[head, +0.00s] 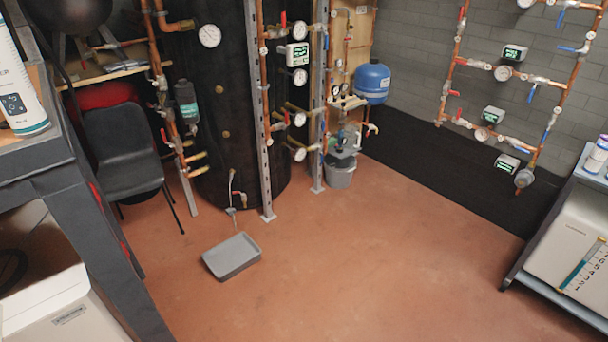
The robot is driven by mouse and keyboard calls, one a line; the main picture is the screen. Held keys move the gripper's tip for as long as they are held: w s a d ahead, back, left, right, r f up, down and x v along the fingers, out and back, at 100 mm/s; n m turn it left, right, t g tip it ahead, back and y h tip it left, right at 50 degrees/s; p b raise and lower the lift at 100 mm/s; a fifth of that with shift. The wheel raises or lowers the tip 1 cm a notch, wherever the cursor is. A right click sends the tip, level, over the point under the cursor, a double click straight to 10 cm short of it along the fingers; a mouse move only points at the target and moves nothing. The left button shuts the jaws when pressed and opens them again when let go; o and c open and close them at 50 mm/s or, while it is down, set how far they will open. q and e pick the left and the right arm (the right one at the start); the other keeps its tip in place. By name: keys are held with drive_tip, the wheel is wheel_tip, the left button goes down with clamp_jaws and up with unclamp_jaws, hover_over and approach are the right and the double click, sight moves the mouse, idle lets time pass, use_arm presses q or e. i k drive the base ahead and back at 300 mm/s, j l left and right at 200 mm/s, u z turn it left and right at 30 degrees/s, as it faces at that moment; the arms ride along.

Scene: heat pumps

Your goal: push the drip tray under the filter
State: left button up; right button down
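The drip tray (232,257) is a shallow grey rectangular tray lying on the red-brown floor in front of the large black tank. What looks like the filter (186,101) is a dark canister with a green label, on the copper pipes at the tank's left. In the picture the tray lies lower and to the right of this canister, out on open floor. A small pipe with a red handle (234,190) hangs near the tank's base, just behind the tray. Neither of my grippers is in view.
A black chair (122,150) stands left of the pipes. Metal posts (259,120) rise beside the tank, with a grey bucket (340,171) to their right. A dark bench (85,190) is at left, a cart (540,250) at right. The middle floor is clear.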

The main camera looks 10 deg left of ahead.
sight(231, 256)
drive_tip(key=i+u, duration=0.1)
drive_tip(key=i, duration=0.45)
drive_tip(key=i+l+u, duration=0.15)
drive_tip(key=i, duration=0.35)
drive_tip(key=i+l+u, duration=0.1)
drive_tip(key=i, duration=0.45)
